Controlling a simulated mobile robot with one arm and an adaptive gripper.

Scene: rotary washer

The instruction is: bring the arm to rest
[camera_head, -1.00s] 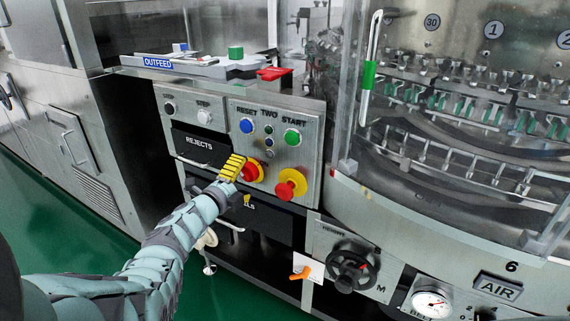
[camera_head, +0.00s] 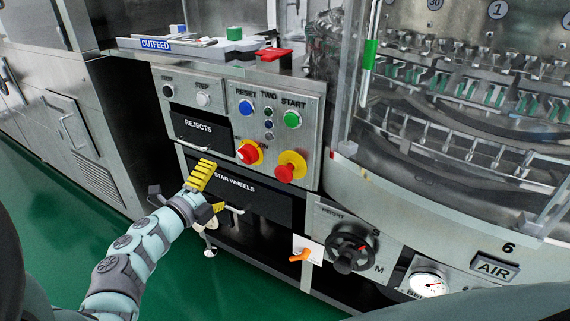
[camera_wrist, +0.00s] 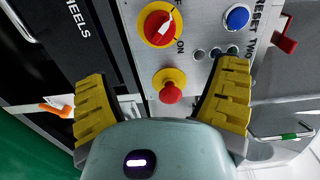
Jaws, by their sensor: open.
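My gripper (camera_head: 213,186) is open and empty. In the head view it is in front of the STAR WHEELS drawer, below and left of the red rotary switch (camera_head: 248,153), and apart from it. My arm reaches in from the bottom left. In the wrist view the two yellow ridged fingers of my gripper (camera_wrist: 165,72) are spread wide. The red switch (camera_wrist: 160,26) on its yellow plate and the red mushroom button (camera_wrist: 171,93) show beyond and between them.
The control panel (camera_head: 312,145) carries the mushroom button (camera_head: 286,172) and blue and green push buttons. The REJECTS drawer (camera_head: 199,128) and STAR WHEELS drawer (camera_head: 265,197) have projecting handles. A black handwheel (camera_head: 346,254) sticks out lower right. Green floor (camera_head: 60,225) is clear on the left.

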